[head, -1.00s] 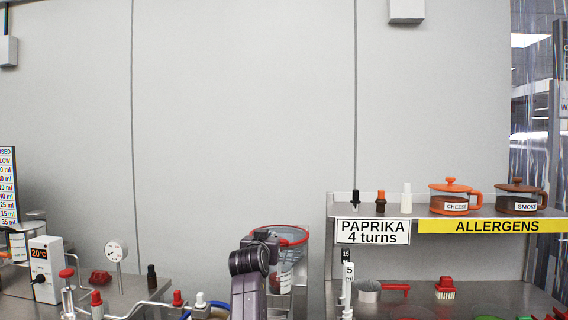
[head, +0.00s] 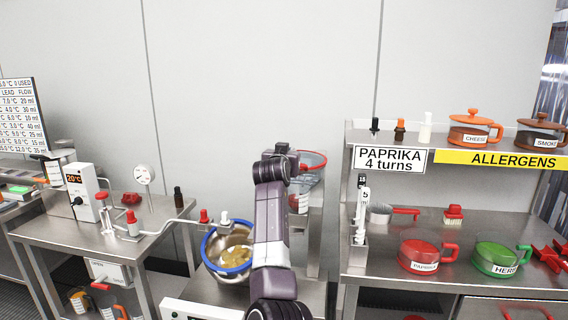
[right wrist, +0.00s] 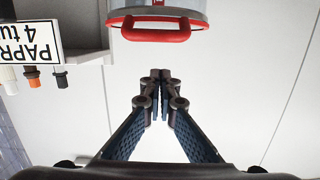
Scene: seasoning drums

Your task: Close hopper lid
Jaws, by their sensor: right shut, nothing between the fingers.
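The hopper has a clear body (head: 300,202) and a red-rimmed round top (head: 313,161); it stands at the back, right of my right arm in the head view. In the right wrist view, a red handle (right wrist: 156,29) and a red rim show at the top. I cannot tell from the partly cut-off view how far the lid is open. My right gripper (right wrist: 160,75) is shut and empty, its fingertips apart from the handle in the picture. In the head view my arm hides its fingers. My left gripper is not in view.
A blue-rimmed bowl (head: 232,266) stands left of my arm. The shelf with the PAPRIKA sign (head: 389,159) is at right, with paprika (head: 424,266) and green herb (head: 496,262) pots below. The wall behind is bare.

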